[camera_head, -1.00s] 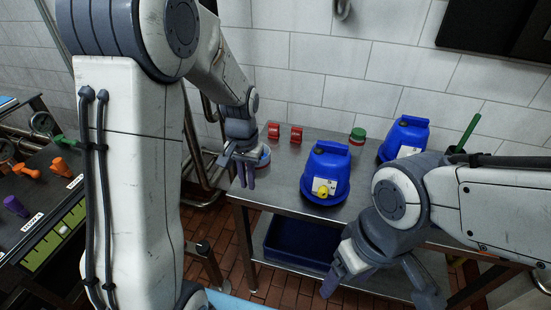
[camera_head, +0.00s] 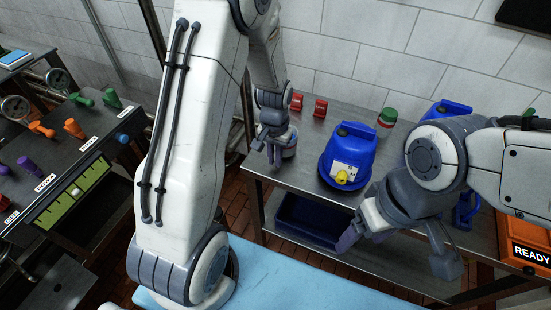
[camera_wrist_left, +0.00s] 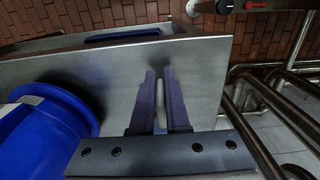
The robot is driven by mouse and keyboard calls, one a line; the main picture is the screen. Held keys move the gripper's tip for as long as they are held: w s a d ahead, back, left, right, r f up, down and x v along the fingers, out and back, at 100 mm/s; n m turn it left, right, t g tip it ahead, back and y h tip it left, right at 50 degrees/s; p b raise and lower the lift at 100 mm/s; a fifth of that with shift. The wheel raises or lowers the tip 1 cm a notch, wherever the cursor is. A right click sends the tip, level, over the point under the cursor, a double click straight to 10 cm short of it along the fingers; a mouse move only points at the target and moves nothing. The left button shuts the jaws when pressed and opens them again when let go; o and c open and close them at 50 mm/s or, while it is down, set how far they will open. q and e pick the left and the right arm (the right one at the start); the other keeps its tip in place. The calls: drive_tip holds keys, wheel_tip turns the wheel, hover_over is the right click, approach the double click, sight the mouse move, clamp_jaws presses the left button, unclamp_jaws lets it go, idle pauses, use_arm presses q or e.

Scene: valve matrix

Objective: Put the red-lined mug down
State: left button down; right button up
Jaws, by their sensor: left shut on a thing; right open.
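My left gripper (camera_head: 274,160) is at the left end of the steel table (camera_head: 305,178), pointing down, left of a blue jug. A small greyish cup-like thing (camera_head: 290,147) shows right beside its fingers; it seems to be the mug, but no red lining shows. In the left wrist view my left gripper (camera_wrist_left: 158,75) is shut on a narrow pale piece (camera_wrist_left: 160,103), seen edge-on over the table top. I cannot tell whether the mug touches the table. My right gripper (camera_head: 397,250) is open and empty in front of the table.
The blue jug (camera_head: 348,155) with a yellow cap stands close to the right. Two red things (camera_head: 308,105), a green-and-red can (camera_head: 387,117) and another blue jug (camera_head: 447,108) are farther back. A dark blue bin (camera_head: 310,222) sits below. A valve bench (camera_head: 75,150) is at left.

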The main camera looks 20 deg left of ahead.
use_arm(q)
drive_tip(key=shift+f, duration=0.45)
drive_tip(key=shift+f, duration=0.15)
drive_tip(key=c, duration=0.9)
unclamp_jaws()
wheel_tip(320, 180, up, 12)
drive_tip(key=shift+f+b, duration=0.15)
drive_tip(key=shift+b, duration=0.3)
drive_tip(key=s+d+r+m, duration=0.3)
drive_tip(key=s+d+r, duration=0.1)
drive_tip(key=s+d, duration=0.5)
drive_tip(key=s+d+m, duration=0.1)
drive_tip(key=s+d, duration=0.1)
drive_tip(key=s, duration=0.2)
drive_tip(key=s+d+r+m, duration=0.1)
drive_tip(key=s+d, duration=0.1)
drive_tip(key=s, duration=0.3)
drive_tip(key=s+d+m+h, duration=0.1)
drive_tip(key=s+d+m, duration=0.1)
drive_tip(key=s, duration=0.2)
drive_tip(key=shift+s+r, duration=0.2)
